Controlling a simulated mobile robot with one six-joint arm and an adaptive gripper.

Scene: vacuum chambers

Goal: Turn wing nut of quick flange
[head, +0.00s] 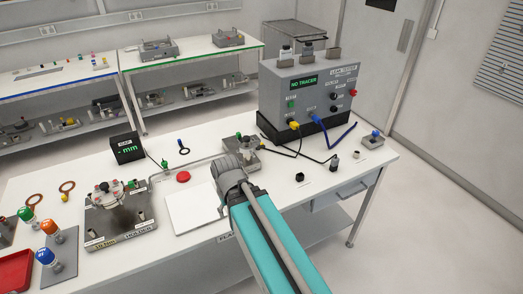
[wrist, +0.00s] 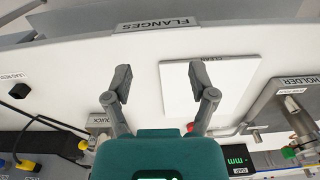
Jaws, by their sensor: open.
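The quick flange fixture, a grey metal block (head: 243,154), stands on the bench just behind the end of my arm in the head view, partly hidden. In the wrist view its plate with the QUICK label (wrist: 98,121) shows at lower left, beside my gripper's left finger. I cannot make out the wing nut in either view. My gripper (wrist: 161,82) is open and empty, its two fingers wide apart over the white bench top. In the head view my arm hides the fingers.
A white CLEAN pad (head: 192,209) lies left of my arm. Left of it is the flange holder (head: 120,228). The gap display (head: 127,148) stands behind. The grey leak tester (head: 308,92) and its cables occupy the back right.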

